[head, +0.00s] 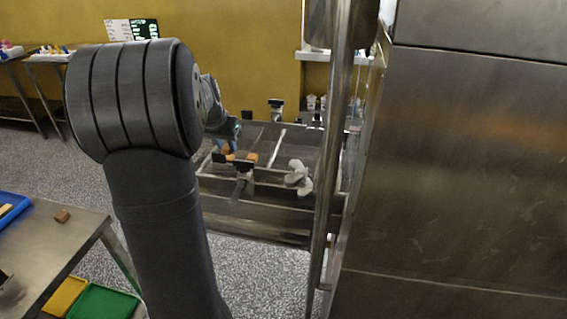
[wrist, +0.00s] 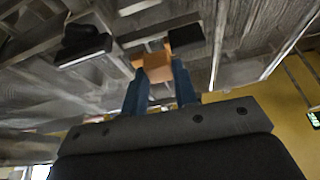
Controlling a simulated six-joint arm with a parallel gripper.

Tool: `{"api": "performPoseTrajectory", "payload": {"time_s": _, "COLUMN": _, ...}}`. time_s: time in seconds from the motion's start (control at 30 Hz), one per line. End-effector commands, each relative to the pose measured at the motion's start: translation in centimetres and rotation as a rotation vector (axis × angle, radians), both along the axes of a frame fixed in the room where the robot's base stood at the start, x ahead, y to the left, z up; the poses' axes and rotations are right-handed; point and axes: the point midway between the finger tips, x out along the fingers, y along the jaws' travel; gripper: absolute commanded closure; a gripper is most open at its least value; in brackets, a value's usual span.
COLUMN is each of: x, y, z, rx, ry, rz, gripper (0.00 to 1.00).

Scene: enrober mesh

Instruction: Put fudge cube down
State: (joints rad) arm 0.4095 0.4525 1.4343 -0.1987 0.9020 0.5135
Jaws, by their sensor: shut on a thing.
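The fudge cube (wrist: 156,66) is a small tan-orange block between my gripper's fingertips in the wrist view. My gripper (wrist: 155,72) has blue fingers and is shut on the cube. In the head view my gripper (head: 225,143) is small and partly hidden by my own arm, over the left part of a metal frame with rails and bars (head: 270,208). Orange-brown patches show near the fingers there, and I cannot tell for sure which is the cube. I cannot tell whether the cube touches the metal below it.
Black clamp-like blocks (head: 234,163) sit on the frame. A pale lobed knob (head: 298,177) is at its right. A vertical steel post (head: 338,140) and large steel cabinet (head: 470,170) close off the right.

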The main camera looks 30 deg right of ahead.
Motion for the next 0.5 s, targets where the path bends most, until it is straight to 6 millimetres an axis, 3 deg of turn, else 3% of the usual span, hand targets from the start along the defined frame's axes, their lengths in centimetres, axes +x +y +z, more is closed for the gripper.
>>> {"api": "performPoseTrajectory", "payload": {"time_s": 0.03, "x": -0.9, "y": -1.8, "z": 0.2, "rx": -0.001, "ry": -0.001, "rz": -0.005, "gripper": 0.86}}
{"api": "performPoseTrajectory", "payload": {"time_s": 0.3, "x": -6.6, "y": -10.9, "z": 1.6, "rx": -0.001, "ry": -0.002, "rz": 0.012, "gripper": 0.86}}
{"api": "performPoseTrajectory", "payload": {"time_s": 0.5, "x": -11.5, "y": -16.6, "z": 2.6, "rx": 0.000, "ry": -0.001, "rz": 0.026, "gripper": 0.86}}
